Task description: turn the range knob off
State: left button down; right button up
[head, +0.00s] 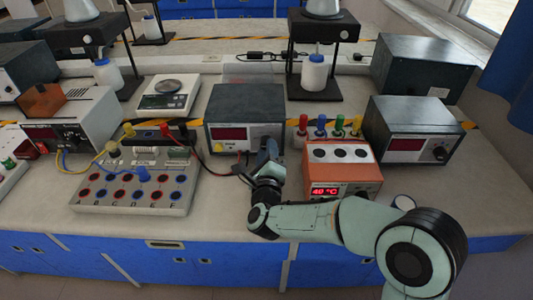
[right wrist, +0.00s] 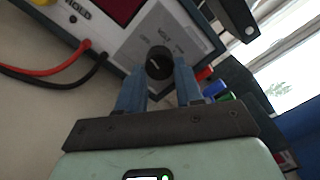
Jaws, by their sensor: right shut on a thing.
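The range knob (right wrist: 158,61) is a round black knob with a short pale mark, on a grey dial panel (right wrist: 183,35) whose labels are too blurred to read surely. It is on the front of the dark-topped meter (head: 245,100) in the middle of the bench. The meter's red display (head: 230,134) also shows in the right wrist view (right wrist: 118,8). My right gripper (head: 268,146) is at the right part of the meter's front and hides the knob in the head view. Its two blue fingers are shut on the knob's sides. My left gripper is out of view.
An orange-fronted heater block (head: 342,180) stands close to the right of my gripper. A socket board (head: 135,195) lies to the left. Bare bench (head: 222,205) shows in front.

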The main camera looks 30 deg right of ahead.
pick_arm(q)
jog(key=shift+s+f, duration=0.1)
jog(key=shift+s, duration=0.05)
pick_arm(e)
jog(key=shift+n, duration=0.3)
jog(key=o, duration=1)
jog(key=shift+o, duration=0.2)
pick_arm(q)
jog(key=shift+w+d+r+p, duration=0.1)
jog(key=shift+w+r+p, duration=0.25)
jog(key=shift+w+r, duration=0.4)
pick_arm(e)
jog(key=v, duration=1.3)
jog(key=shift+s+a, duration=0.1)
jog(key=shift+s, duration=0.15)
